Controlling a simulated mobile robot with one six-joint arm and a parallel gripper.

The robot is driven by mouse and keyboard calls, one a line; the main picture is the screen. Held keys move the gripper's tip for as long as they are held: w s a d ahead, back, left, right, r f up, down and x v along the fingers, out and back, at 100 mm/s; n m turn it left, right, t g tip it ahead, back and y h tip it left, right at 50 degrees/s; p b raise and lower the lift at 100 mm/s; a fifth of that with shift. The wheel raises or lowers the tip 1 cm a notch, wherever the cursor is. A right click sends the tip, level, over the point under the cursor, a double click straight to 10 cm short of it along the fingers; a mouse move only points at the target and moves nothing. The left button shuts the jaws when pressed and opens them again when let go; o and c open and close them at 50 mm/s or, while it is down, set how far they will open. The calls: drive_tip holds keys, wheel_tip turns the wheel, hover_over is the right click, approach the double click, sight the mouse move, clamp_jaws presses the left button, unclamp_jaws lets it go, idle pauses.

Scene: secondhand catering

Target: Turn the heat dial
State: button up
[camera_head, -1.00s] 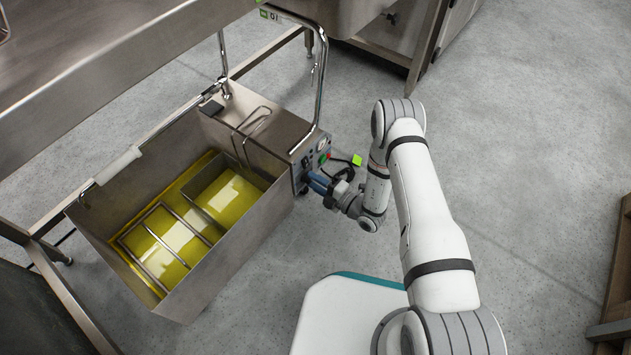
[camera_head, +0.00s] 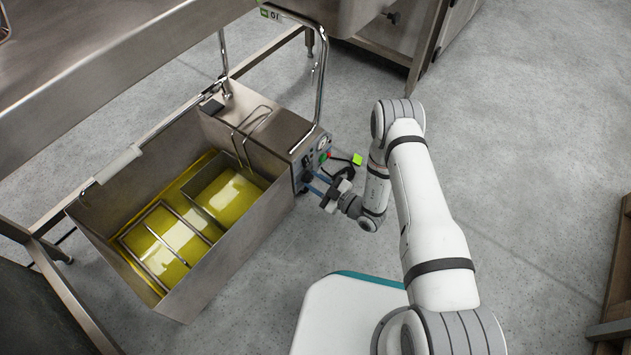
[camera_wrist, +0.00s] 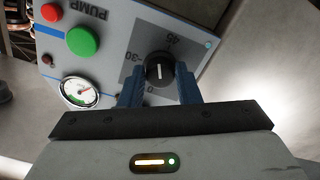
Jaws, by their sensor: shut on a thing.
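A black round dial (camera_wrist: 158,70) with a white pointer line sits on the grey control panel (camera_wrist: 110,62) of the steel fryer unit. Numbers such as 30 and 45 are printed around it; I cannot read a heat label. My gripper (camera_wrist: 159,84) has its two blue fingers on either side of the dial and is shut on it. The pointer line runs roughly along the fingers. In the head view my gripper (camera_head: 315,182) reaches the panel from the right, and the dial is small there.
A green button (camera_wrist: 83,41), a red button (camera_wrist: 51,12) and a round gauge (camera_wrist: 79,91) share the panel, near the word PUMP. The steel tank (camera_head: 240,248) holds yellow oil and a wire rack. A bent metal handle (camera_head: 321,75) rises behind the panel.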

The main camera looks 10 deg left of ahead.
drive_tip(key=m, duration=0.5)
idle(0.6)
drive_tip(key=o, duration=1)
drive_tip(key=shift+c, duration=0.2)
drive_tip(key=p+v, duration=0.2)
drive_tip(key=v, duration=0.5)
drive_tip(key=shift+s+d+p, duration=0.2)
drive_tip(key=shift+d+p, duration=0.15)
